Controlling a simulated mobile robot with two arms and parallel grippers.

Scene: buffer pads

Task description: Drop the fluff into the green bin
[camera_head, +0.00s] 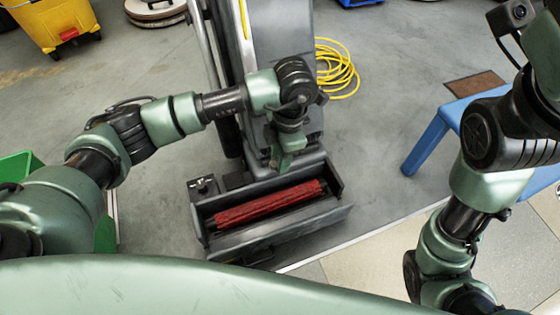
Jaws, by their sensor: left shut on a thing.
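My left gripper (284,160) points down over the back edge of a dark open housing with a red ribbed roller (270,202). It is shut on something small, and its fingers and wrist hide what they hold. I cannot make out the fluff separately. A green bin (18,166) shows in part at the left edge, largely hidden behind my left arm. My right arm rises at the right, and its gripper is not in view.
The housing (330,217) sits at the foot of a grey upright machine (275,40). A yellow coiled cable (337,70) lies behind it. A blue stool (428,140) stands right, a yellow wheeled bucket (55,20) far left. Grey floor between is clear.

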